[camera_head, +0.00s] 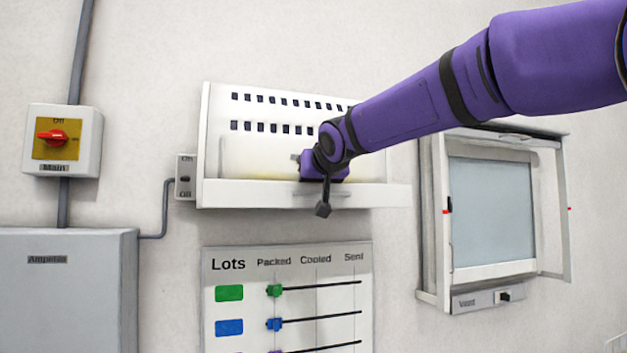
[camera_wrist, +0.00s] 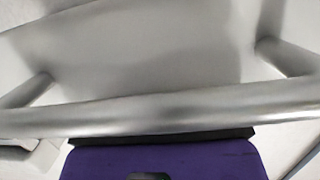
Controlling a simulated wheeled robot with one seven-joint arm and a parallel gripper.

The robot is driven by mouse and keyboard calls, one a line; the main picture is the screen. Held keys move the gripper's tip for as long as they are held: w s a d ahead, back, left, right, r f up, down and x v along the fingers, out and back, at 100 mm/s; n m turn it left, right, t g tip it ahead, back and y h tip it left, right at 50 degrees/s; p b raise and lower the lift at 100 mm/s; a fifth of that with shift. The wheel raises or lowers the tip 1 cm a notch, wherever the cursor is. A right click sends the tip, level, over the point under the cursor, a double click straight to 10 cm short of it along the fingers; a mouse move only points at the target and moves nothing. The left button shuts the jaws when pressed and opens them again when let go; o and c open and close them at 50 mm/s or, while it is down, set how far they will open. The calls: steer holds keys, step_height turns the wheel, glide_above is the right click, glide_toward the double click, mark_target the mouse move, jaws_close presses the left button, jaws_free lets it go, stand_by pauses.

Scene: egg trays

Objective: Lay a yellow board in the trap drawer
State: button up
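A white wall-mounted trap unit (camera_head: 208,145) with rows of dark slots is in the middle of the head view. Its drawer front (camera_head: 250,195) is a white ledge along the bottom, with a faint yellowish strip behind it. My gripper (camera_head: 322,172) is at this front, beside its bar handle. In the wrist view the grey metal handle (camera_wrist: 170,108) crosses the picture just ahead of my purple gripper (camera_wrist: 160,135) and its black pad edge. The bar hides the fingertips, so I cannot tell if they close on it. No separate yellow board is visible.
A switch box (camera_head: 185,178) adjoins the unit on the left. A framed vent window (camera_head: 490,210) stands to the right, its frame jutting out. A lots board (camera_head: 290,250) hangs below. A main switch (camera_head: 62,140) and grey cabinet (camera_head: 65,290) are at left.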

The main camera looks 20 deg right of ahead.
steer(key=shift+o, duration=1)
steer(key=v, duration=1.1)
steer(key=s+d+f+g, duration=0.3)
steer(key=s+f+g, duration=0.1)
steer(key=s+f, duration=0.8)
steer(key=s+d+f+g, duration=0.4)
steer(key=s+f, duration=0.9)
steer(key=f, duration=0.6)
steer(key=shift+f+g, duration=0.2)
steer(key=shift+g, duration=0.4)
steer(key=shift+c, duration=0.2)
